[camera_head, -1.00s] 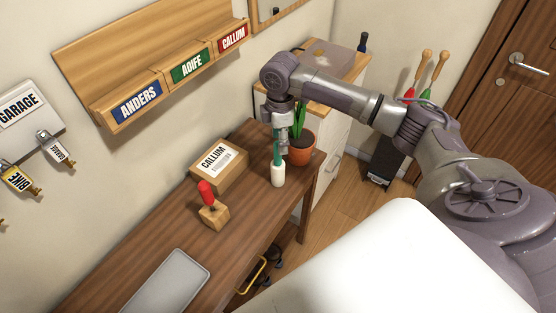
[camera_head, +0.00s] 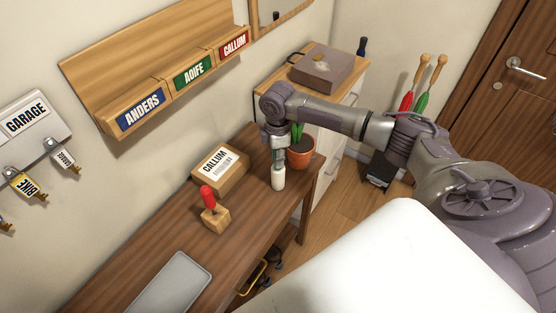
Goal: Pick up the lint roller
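The lint roller (camera_head: 278,178) has a white roll at the bottom and stands upright near the right end of the wooden desk. Its green handle is mostly hidden by my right gripper. My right gripper (camera_head: 278,152) points down from above and is at the handle, just over the white roll. Its fingers are small here, and I cannot tell whether they are closed on the handle or still apart. My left gripper is not in view.
A potted plant (camera_head: 300,152) stands close to the right of the roller. A cardboard parcel marked Callum (camera_head: 221,168) and a red-handled stamp on a wooden block (camera_head: 215,214) are to its left. A grey tray (camera_head: 170,284) lies at the front.

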